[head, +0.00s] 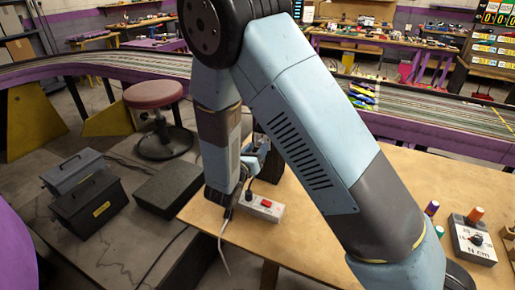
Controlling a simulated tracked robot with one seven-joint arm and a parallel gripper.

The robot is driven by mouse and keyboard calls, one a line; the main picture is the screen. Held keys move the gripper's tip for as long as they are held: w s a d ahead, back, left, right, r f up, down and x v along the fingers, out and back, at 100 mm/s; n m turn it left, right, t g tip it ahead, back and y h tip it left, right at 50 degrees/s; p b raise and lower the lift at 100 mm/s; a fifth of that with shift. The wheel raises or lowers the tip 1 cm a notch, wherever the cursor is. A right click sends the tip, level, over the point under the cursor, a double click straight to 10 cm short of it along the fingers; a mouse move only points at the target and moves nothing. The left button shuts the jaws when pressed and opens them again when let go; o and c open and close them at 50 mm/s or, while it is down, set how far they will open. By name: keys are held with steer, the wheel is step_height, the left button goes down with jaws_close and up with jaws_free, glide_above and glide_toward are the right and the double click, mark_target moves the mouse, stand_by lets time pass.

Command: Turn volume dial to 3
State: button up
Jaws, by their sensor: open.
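I cannot make out a volume dial or a number 3 for certain.
A white power strip (260,207) with a red switch and cable lies at the table's (320,235) left part. Coloured-capped pots (432,208) stand beside the grey box. A stool (155,110), dark cases (92,205) and a raised slot track (120,62) surround the table.

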steer(key=shift+w+d, duration=0.2)
steer(key=shift+w, duration=0.3)
steer(key=shift+c, duration=0.5)
jaws_close()
